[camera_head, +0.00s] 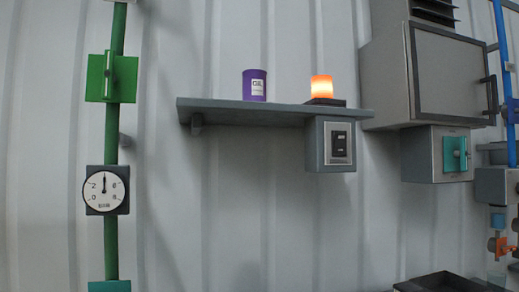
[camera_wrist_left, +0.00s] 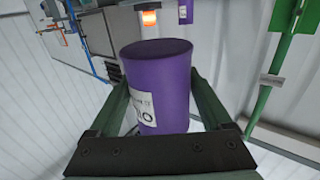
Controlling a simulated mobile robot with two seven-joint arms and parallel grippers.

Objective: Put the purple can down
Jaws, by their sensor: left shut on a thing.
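In the left wrist view, my left gripper (camera_wrist_left: 157,90) is shut on a purple can (camera_wrist_left: 165,70) with a white label, one finger on each side of it. The held can hangs in the air, apart from any surface I can see. A second purple can (camera_head: 254,85) with a white label stands upright on the grey wall shelf (camera_head: 225,108) in the head view. It also shows at the top edge of the left wrist view (camera_wrist_left: 185,11). Neither gripper shows in the head view.
A lit orange lamp (camera_head: 322,88) stands on the shelf's right part, above a switch box (camera_head: 338,144). The shelf's left end is bare. A green pipe with a gauge (camera_head: 105,190) runs left of it. A grey cabinet (camera_head: 440,75) is on the right, a dark tray (camera_head: 450,283) below.

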